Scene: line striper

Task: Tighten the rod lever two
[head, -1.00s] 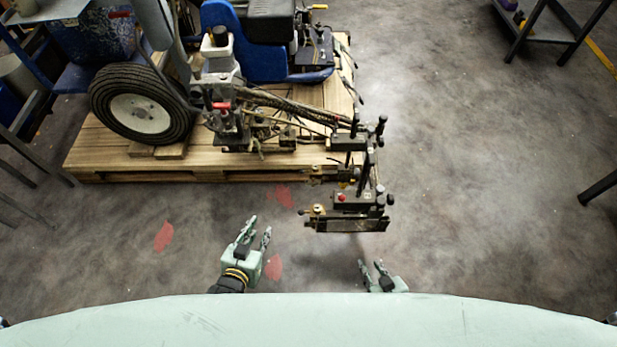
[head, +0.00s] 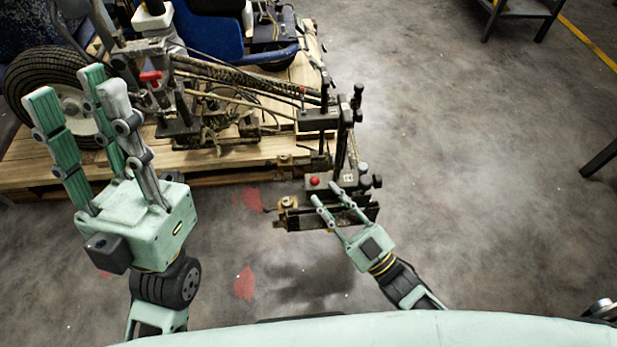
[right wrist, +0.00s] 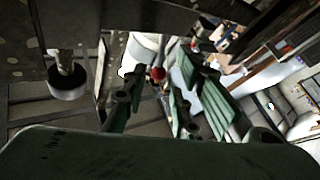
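The line striper's arm carries upright rod levers with black knobs (head: 357,97). A lower bracket (head: 325,212) has a red knob (head: 315,181) and more black knobs (head: 376,182) on its right. I cannot tell which is rod lever two. My right gripper (head: 330,197) is open, its fingers overlapping the lower bracket in the head view; contact cannot be told. In the right wrist view, its fingers (right wrist: 165,105) are apart, near the red knob (right wrist: 157,73), and a black knob (right wrist: 68,88) hangs at the left. My left gripper (head: 75,92) is open and empty, left of the bracket.
The striper stands on a wooden pallet (head: 40,175) with its wheel (head: 75,100) at the left. A dark table (head: 525,8) stands at the back right.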

